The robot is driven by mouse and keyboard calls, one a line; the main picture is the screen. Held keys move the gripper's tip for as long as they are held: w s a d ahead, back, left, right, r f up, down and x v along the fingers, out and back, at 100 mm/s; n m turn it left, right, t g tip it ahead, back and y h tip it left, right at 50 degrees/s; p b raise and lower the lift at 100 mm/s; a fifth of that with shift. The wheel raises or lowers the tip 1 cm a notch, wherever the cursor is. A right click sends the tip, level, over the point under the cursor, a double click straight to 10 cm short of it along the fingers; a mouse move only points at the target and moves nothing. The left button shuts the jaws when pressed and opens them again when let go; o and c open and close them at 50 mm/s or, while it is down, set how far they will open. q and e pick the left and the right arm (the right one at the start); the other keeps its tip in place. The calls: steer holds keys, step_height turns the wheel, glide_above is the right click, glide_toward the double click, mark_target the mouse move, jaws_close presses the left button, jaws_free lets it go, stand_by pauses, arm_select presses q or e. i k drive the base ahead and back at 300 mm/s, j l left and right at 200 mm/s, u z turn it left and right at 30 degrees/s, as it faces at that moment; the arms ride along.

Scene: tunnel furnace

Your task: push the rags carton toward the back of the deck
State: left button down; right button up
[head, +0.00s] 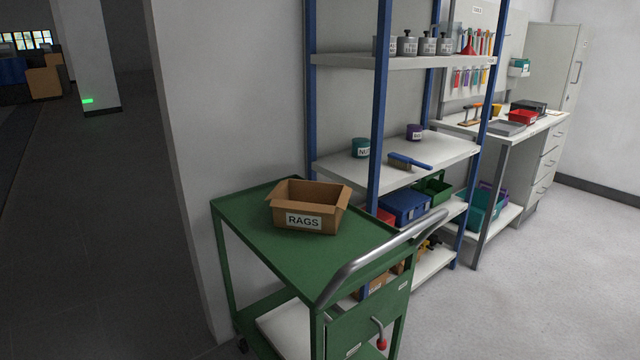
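The rags carton (305,217) is an open brown cardboard box with a white RAGS label on its near side. The inside of the carton is mostly in shadow. Neither of my grippers is in the head view.
The cart's grey handle bar (385,250) rises at the near right end of the deck. A blue-post shelf rack (377,120) stands close along the cart's right side. A white wall (235,90) is behind the cart. Open floor (520,280) lies to the right.

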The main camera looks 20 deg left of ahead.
mark_target(305, 205)
steer(key=z, duration=0.5)
steer(key=j+z, duration=0.15)
steer(key=z, duration=0.8)
steer(key=k+j, duration=0.1)
steer(key=j, duration=0.35)
steer(key=k+j, duration=0.15)
steer(key=j, duration=0.25)
steer(key=k+j, duration=0.1)
steer(key=j, duration=0.35)
steer(key=k+j, duration=0.1)
steer(key=j, duration=0.3)
steer(key=k+j, duration=0.15)
steer(key=j, duration=0.3)
